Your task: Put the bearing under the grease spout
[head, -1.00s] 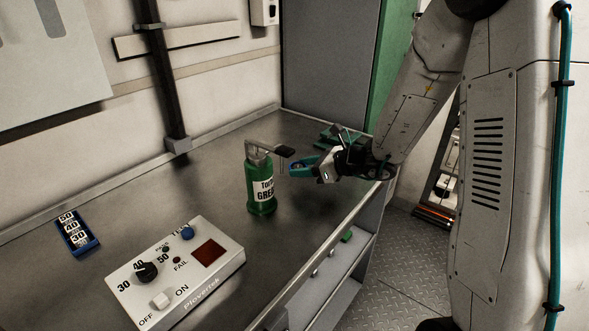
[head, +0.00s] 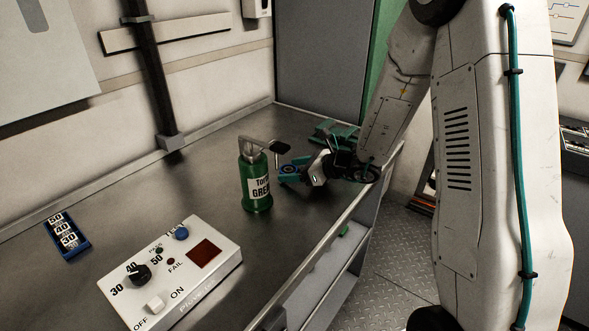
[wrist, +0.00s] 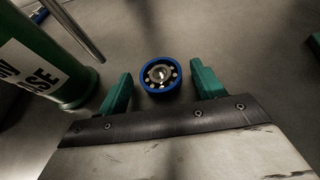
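The bearing (wrist: 160,74), a blue ring with a steel centre, sits between my gripper's (wrist: 161,78) two green fingers, with a gap on each side. It appears to lie flat on the metal counter. My gripper is open and low over the counter. In the head view the bearing (head: 290,169) shows just right of the green grease bottle (head: 254,180). The bottle's thin grease spout (wrist: 76,32) points down at upper left in the wrist view, its lower end left of the bearing. I do not see the bearing directly beneath it.
A white control box (head: 168,272) with a dial, buttons and a dark red display stands in front on the counter (head: 115,215). A green fixture (head: 335,132) stands behind my gripper. The counter's raised edge is at right.

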